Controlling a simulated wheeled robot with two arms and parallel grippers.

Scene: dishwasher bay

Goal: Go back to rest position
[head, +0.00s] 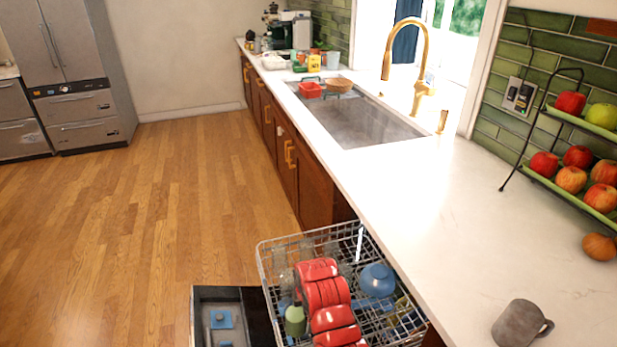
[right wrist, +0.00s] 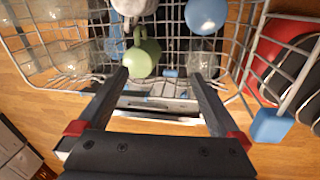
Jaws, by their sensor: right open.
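My right gripper (right wrist: 158,80) shows in the right wrist view, its two dark fingers spread wide with nothing between the tips. A green mug (right wrist: 142,57) sits in the rack just past the fingertips. I cannot tell whether a finger touches it. Neither of my grippers shows in the head view, and my left gripper is in no frame. The pulled-out dishwasher rack (head: 268,270) holds red dishes (head: 322,292), a blue bowl (head: 377,280) and a green item (head: 295,321).
The white counter (head: 440,215) runs along the right of the rack. A grey mug (head: 518,324) lies near its front edge, by a fruit stand (head: 545,187). The dishwasher's lower part (head: 222,320) is open at left. The wood floor (head: 150,210) is clear.

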